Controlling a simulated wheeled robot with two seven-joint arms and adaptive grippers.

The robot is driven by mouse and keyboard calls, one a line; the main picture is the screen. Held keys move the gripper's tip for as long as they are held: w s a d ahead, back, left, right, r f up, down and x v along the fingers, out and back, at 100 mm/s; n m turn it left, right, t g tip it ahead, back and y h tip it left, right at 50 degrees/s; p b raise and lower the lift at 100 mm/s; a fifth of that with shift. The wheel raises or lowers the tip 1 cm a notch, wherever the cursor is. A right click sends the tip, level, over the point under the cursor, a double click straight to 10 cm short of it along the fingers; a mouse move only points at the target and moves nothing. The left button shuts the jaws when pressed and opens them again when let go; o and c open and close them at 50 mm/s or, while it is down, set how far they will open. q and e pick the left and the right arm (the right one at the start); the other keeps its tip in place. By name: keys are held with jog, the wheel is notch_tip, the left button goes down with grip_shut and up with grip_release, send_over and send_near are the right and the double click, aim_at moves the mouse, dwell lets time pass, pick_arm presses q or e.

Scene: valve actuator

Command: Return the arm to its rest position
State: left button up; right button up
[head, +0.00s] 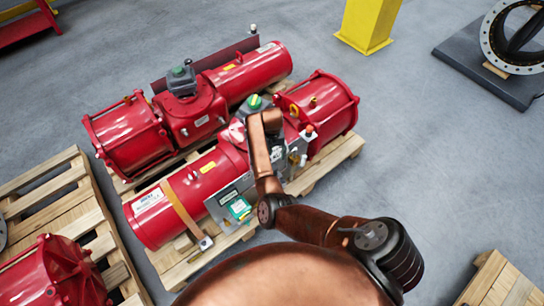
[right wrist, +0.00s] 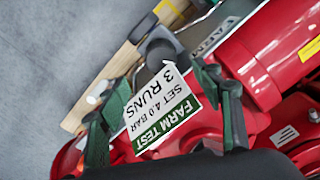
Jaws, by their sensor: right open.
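My right arm (head: 330,228) reaches from the bottom right of the head view over the nearer red actuator (head: 182,203). Its wrist end (head: 264,122) is bent down over the middle of that actuator, and the fingers are hard to make out there. In the right wrist view my right gripper (right wrist: 165,112) is open, with a green-padded finger on each side. A white card with a green band (right wrist: 160,100), reading "FARM TEST", shows between the fingers; I cannot tell whether they touch it. My left gripper is not in view.
A second red actuator (head: 235,75) lies behind the nearer one. A pallet (head: 45,195) with another red unit (head: 55,275) is at left. A yellow post (head: 367,22) and a dark plate with a flanged valve (head: 490,75) stand farther back.

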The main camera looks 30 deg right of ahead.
dwell(0.4)
jog(key=s+d+f+n+t+h, duration=0.1)
jog(key=s+d+h, duration=0.1)
jog(key=s+d, duration=0.55)
jog(key=s+d+f+h, duration=0.1)
jog(key=s+d, duration=0.3)
jog(key=s, duration=0.6)
jog(key=s+a+r+n+t+y, duration=0.1)
jog(key=s+a+r+n, duration=0.1)
jog(key=s+a, duration=0.65)
jog(key=s+a+r+n+t+y, duration=0.15)
jog(key=s+a, duration=0.45)
jog(key=s, duration=0.6)
notch_tip(320, 180, down, 25)
jog(key=s+n+g+p, duration=0.2)
jog(key=s, duration=0.1)
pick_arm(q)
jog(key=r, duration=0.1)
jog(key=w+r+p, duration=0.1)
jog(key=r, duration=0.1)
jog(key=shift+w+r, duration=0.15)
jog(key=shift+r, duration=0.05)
pick_arm(e)
jog(key=s+a+f+g, duration=0.1)
jog(key=s+f, duration=1.5)
jog(key=s, duration=0.4)
jog(key=shift+f, duration=0.15)
